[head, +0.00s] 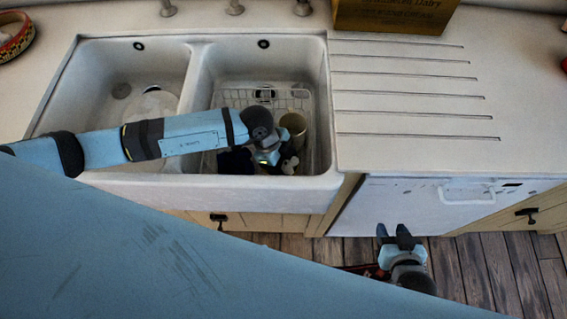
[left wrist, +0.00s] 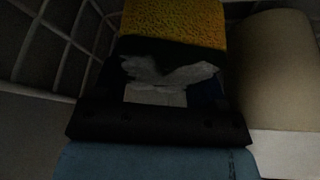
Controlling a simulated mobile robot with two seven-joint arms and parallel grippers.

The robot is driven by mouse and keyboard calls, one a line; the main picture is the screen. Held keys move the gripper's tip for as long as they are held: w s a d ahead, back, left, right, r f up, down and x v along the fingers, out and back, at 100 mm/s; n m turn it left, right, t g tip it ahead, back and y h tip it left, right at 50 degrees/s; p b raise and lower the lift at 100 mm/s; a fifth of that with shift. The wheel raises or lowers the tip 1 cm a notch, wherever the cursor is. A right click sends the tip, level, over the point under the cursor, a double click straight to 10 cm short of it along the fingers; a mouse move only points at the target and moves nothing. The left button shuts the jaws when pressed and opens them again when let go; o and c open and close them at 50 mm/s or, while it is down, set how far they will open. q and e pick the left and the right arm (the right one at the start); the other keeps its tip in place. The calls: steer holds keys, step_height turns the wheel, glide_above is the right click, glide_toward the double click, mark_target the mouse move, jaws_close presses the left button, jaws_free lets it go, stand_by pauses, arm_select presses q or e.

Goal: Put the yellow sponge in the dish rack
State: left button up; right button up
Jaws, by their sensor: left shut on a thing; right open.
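The yellow sponge (left wrist: 175,22) shows in the left wrist view, right at the tips of my left gripper (left wrist: 168,75), which is shut on it. In the head view my left gripper (head: 268,158) is over the right sink basin, and I cannot make out the sponge there. The wire dish rack (head: 235,97) sits in that basin, and its bars also show around the sponge in the left wrist view (left wrist: 62,40). I cannot tell whether the sponge touches the rack. My right gripper (head: 394,231) is open and empty, in front of the white appliance.
A beige cup (head: 294,124) stands in the right basin close beside my left gripper. A dark item (head: 235,161) lies near the basin's front. The left basin holds a pale round dish (head: 153,106). The grooved drainboard (head: 410,115) on the right is clear, with a box (head: 393,14) behind.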

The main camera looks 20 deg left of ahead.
arm_select(q)
steer(key=shift+f, duration=0.8)
steer(key=shift+f, duration=0.1)
steer(key=o, duration=0.9)
steer(key=v, duration=1.2)
steer(key=shift+d, duration=0.1)
